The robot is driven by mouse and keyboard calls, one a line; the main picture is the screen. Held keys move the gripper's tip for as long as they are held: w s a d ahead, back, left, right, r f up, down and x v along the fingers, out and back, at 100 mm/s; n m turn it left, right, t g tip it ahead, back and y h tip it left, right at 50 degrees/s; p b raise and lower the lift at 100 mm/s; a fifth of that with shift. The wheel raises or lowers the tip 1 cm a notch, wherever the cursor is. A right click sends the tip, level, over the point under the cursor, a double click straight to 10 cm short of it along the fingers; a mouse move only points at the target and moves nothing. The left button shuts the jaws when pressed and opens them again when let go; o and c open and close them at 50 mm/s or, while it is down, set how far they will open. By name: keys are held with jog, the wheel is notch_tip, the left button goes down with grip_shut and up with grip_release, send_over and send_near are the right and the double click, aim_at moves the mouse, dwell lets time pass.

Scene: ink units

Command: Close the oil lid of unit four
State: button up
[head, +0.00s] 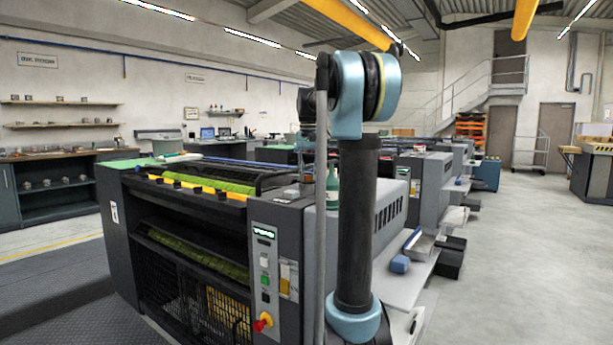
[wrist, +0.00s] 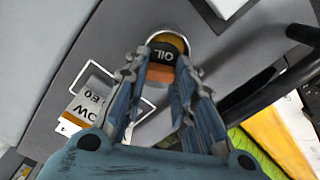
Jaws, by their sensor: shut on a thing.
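The oil lid (wrist: 168,57), a small black cap with OIL on it and an orange-brown part below it, is in the upper middle of the wrist view. Behind it shows a round opening with a pale metal rim and an amber inside (wrist: 174,40). My gripper (wrist: 159,74) has its two ribbed blue-grey fingers on either side of the lid, shut on it. How far the lid is tilted over the opening is hard to tell. In the head view my arm hides the gripper and the lid.
The nearest press unit (head: 283,250) has a control panel with a red knob (head: 263,322). A green bottle (head: 332,192) stands on top behind my arm. In the wrist view, a labelled grey block (wrist: 90,103) and thin metal loop are left of my fingers; a black bar (wrist: 262,95) is right.

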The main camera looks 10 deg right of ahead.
aim_at(307, 182)
jog(key=m, duration=0.3)
jog(key=shift+s+a+m, duration=0.15)
jog(key=shift+s+m, duration=0.15)
jog(key=shift+s, duration=0.1)
jog(key=shift+s+a+m, duration=0.15)
jog(key=shift+m, duration=0.5)
jog(key=shift+s+a+m, duration=0.1)
jog(key=shift+m, duration=0.55)
jog(key=o, duration=1.1)
jog(key=shift+c, duration=0.2)
jog(key=shift+r, duration=0.1)
notch_tip(307, 182, up, 12)
